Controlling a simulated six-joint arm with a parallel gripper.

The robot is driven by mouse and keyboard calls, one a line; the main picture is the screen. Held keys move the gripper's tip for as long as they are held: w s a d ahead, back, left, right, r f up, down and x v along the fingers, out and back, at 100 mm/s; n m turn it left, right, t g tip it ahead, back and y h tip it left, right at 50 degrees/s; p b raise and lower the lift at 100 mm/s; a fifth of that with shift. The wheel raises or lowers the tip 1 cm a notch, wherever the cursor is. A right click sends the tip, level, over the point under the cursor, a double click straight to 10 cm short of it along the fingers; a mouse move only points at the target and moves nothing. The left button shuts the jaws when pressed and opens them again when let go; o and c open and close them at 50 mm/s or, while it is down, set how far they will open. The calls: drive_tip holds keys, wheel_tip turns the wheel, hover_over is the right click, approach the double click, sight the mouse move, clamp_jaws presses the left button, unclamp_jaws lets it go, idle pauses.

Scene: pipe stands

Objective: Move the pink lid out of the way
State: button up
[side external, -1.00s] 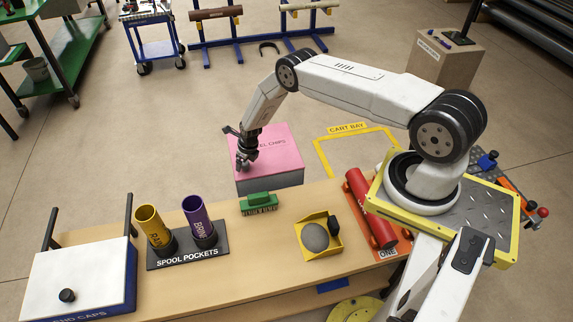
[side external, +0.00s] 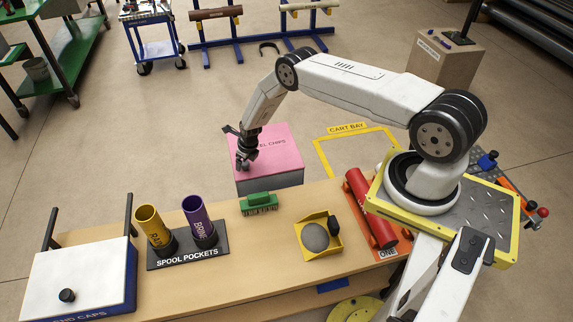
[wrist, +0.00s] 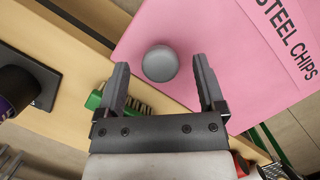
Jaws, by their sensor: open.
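The pink lid (side external: 272,147) lies on top of a grey bin (side external: 270,181) behind the bench, with lettering that reads "STEEL CHIPS" in the wrist view. In the wrist view the pink lid (wrist: 225,50) has a round grey knob (wrist: 160,63) near its edge. My gripper (side external: 244,162) is over the left part of the lid. In the wrist view my open gripper (wrist: 162,78) has its two fingers apart, with the knob appearing between and just beyond their tips. Whether the fingers touch the knob or lid cannot be told.
A green brush (side external: 259,203) lies on the bench near the bin. Spool pockets (side external: 188,246) hold a yellow and a purple tube. A red cylinder (side external: 370,208) and yellow dustpan (side external: 319,236) lie to the right. The yellow-outlined cart bay (side external: 357,150) on the floor is empty.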

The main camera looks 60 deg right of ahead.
drive_tip(key=shift+w+v, duration=0.25)
drive_tip(key=shift+v, duration=0.85)
drive_tip(key=shift+w+v, duration=0.3)
drive_tip(key=shift+v, duration=0.8)
drive_tip(key=shift+w+v, duration=0.25)
drive_tip(key=shift+v, duration=0.85)
drive_tip(key=shift+r, duration=0.25)
drive_tip(key=shift+a+r, duration=0.1)
drive_tip(key=shift+r, duration=0.1)
drive_tip(key=s+a+r+n, duration=0.3)
drive_tip(key=a+r+n, duration=0.1)
drive_tip(key=r+n, duration=0.55)
drive_tip(key=s+a+r+n, duration=0.3)
drive_tip(key=a+r+n, duration=0.1)
drive_tip(key=r+n, duration=0.5)
drive_tip(key=s+a+r+n, duration=0.3)
drive_tip(key=s+r+n, duration=0.2)
drive_tip(key=s+n, duration=0.3)
drive_tip(key=s+a+r+n, duration=0.3)
drive_tip(key=s+r+n, duration=0.3)
drive_tip(key=s+n, duration=0.3)
drive_tip(key=shift+s+a, duration=0.15)
drive_tip(key=shift+s, duration=1)
drive_tip(key=shift+w+r, duration=0.1)
drive_tip(key=shift+w, duration=0.05)
